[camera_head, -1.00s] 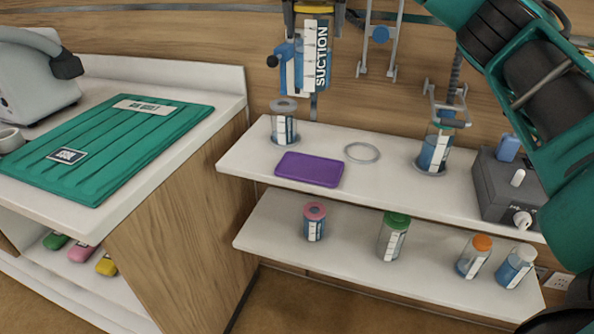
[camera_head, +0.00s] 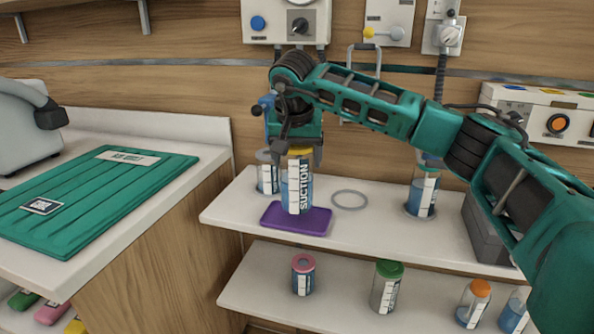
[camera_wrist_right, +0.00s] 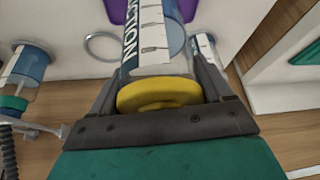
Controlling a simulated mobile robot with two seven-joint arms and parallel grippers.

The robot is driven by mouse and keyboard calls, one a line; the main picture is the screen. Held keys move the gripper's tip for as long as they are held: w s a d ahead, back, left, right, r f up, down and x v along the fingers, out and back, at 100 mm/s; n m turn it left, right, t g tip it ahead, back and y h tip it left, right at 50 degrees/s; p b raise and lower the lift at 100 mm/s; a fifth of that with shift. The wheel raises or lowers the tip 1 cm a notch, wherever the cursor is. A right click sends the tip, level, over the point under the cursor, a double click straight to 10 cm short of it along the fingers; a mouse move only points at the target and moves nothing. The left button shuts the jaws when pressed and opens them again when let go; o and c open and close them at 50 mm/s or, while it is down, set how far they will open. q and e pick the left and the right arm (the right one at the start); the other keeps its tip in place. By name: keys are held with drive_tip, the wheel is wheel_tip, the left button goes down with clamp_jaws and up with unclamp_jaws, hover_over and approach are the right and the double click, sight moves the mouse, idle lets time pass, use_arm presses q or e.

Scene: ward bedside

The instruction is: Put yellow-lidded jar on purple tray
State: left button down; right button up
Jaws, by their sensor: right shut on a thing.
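The yellow-lidded jar (camera_head: 297,188) has blue contents and a SUCTION label. It is upright over the purple tray (camera_head: 318,226) on the upper shelf; I cannot tell whether its base touches the tray. My right gripper (camera_head: 299,152) is shut on the jar at its lid from above. In the right wrist view the yellow lid (camera_wrist_right: 160,94) sits between the fingers, and a piece of the purple tray (camera_wrist_right: 118,10) shows beyond the jar. My left gripper is not in view.
A grey-lidded jar (camera_head: 266,178) stands just behind left of the held jar. A grey ring (camera_head: 350,200) lies right of the tray. Another jar (camera_head: 422,192) stands further right. The lower shelf (camera_head: 335,290) holds several jars. A green board (camera_head: 90,200) lies on the left counter.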

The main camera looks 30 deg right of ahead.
wheel_tip(320, 180, down, 3)
drive_tip(key=shift+r, duration=0.1)
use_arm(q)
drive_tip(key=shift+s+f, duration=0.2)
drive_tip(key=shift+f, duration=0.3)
use_arm(e)
drive_tip(key=o, duration=1.3)
drive_tip(key=shift+c, duration=0.2)
